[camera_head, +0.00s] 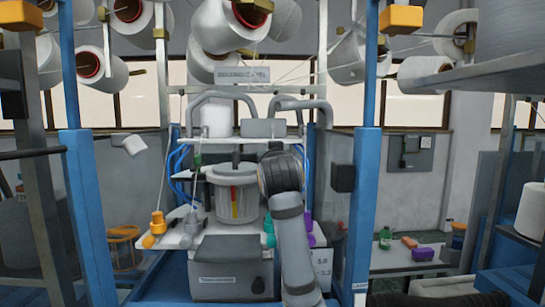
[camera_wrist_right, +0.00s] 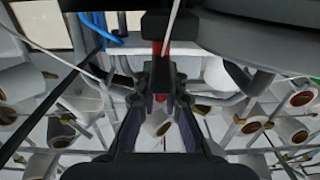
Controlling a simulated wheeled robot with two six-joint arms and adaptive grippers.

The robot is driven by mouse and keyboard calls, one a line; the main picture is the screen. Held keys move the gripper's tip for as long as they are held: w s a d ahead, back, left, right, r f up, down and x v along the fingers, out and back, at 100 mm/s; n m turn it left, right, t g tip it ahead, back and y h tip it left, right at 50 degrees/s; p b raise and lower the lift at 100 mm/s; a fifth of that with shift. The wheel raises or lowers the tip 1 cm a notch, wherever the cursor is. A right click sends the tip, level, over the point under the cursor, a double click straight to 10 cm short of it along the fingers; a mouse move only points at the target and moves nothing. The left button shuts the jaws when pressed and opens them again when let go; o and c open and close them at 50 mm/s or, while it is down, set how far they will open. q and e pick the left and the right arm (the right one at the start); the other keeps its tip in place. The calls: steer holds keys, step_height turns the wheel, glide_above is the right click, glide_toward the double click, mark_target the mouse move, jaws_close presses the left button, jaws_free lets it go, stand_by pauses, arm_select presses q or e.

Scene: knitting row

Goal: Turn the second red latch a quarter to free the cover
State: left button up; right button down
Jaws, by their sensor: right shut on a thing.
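In the wrist view a red latch (camera_wrist_right: 163,48) stands in the middle, below a dark block. My right gripper (camera_wrist_right: 160,72) is shut on this latch; its dark fingers meet at the latch's lower end. In the head view my right arm reaches up to the machine, and its wrist hides the gripper and the held latch. The pale grey round cover (camera_head: 236,172) sits left of my wrist, on the drum. My left gripper is in neither view.
Blue posts (camera_head: 367,200) flank the machine. Curved grey tubes and a crossbar (camera_head: 262,128) are just above my wrist. Yarn cones (camera_head: 228,26) hang overhead with thin threads running down.

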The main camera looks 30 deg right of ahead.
steer(key=c, duration=1.4)
jaws_free()
steer(key=v, duration=1.2)
steer(key=shift+s, duration=0.1)
